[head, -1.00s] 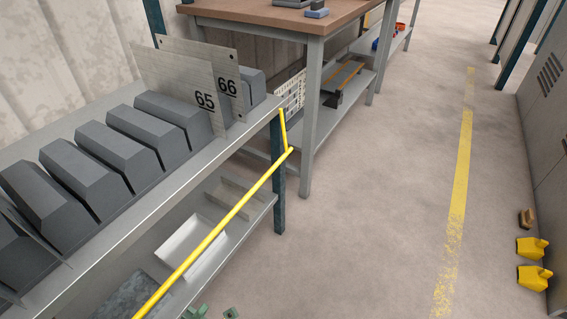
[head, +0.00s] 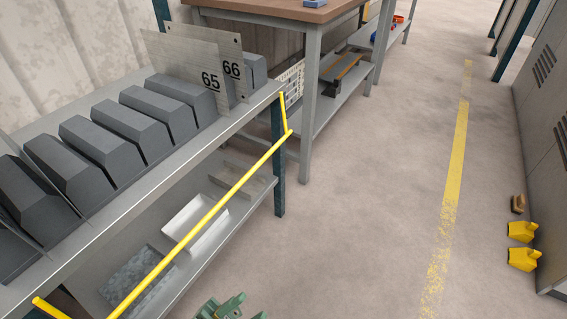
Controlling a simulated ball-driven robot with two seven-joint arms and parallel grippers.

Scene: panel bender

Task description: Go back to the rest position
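My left gripper (head: 230,306) shows as green parts at the bottom edge of the head view, in front of the lower shelf and over the floor. Most of it is cut off by the frame, and I cannot tell if its fingers are apart or closed. I see nothing clearly held in it. My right gripper is not in view.
A rack (head: 130,195) on the left bears several grey blocks (head: 128,132) and plates marked 65 and 66. A yellow rail (head: 215,209) runs along its front. A workbench (head: 310,95) stands behind. Yellow objects (head: 522,231) lie beside grey cabinets (head: 546,150). The middle floor is clear.

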